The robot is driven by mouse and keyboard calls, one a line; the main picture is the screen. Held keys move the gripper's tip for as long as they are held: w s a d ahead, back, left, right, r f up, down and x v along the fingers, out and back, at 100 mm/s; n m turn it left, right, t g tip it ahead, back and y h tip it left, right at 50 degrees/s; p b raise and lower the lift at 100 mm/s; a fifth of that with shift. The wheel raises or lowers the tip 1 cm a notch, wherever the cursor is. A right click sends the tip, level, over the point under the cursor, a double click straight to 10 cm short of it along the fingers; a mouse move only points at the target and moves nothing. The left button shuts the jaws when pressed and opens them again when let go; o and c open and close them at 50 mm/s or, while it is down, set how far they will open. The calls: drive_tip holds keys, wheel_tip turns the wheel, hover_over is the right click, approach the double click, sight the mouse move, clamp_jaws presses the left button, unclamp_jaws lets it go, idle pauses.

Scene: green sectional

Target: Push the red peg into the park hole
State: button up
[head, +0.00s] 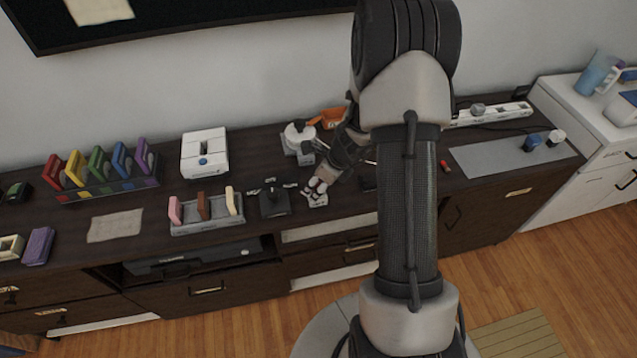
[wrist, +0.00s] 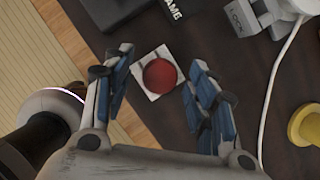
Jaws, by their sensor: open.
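A red round-topped peg (wrist: 160,75) shows in the wrist view, seen from above on a small white square plate (wrist: 146,84). I cannot tell how deep the peg sits, and the hole itself is hidden. My gripper (wrist: 161,62) is open, with one blue-padded finger on each side of the peg and a visible gap to each. In the head view my gripper (head: 318,186) is low over the dark cabinet top, just above the white plate (head: 316,201). The peg is not clearly visible there.
A black stand (head: 272,201) and a grey rack with upright cards (head: 207,222) stand left of the plate. A white round-topped device (head: 298,135) stands behind. A white cable (wrist: 268,110) and a yellow spool-like piece (wrist: 304,125) lie right in the wrist view.

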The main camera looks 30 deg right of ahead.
drive_tip(key=v, duration=1.2)
drive_tip(key=s+a+r+n, duration=0.6)
drive_tip(key=a+r+n, duration=0.6)
drive_tip(key=r+n, duration=0.1)
drive_tip(key=s+a+r+n+h, duration=0.1)
drive_tip(key=s+a+r+n, duration=0.1)
drive_tip(key=s+n, duration=0.5)
drive_tip(key=s+a+r+n+h, duration=0.1)
drive_tip(key=s+a+r+n, duration=0.1)
drive_tip(key=s+n, duration=0.6)
drive_tip(key=shift+s+a+r+n+t, duration=0.15)
drive_tip(key=shift+a+r+n+t, duration=0.25)
drive_tip(key=shift+r+n, duration=0.6)
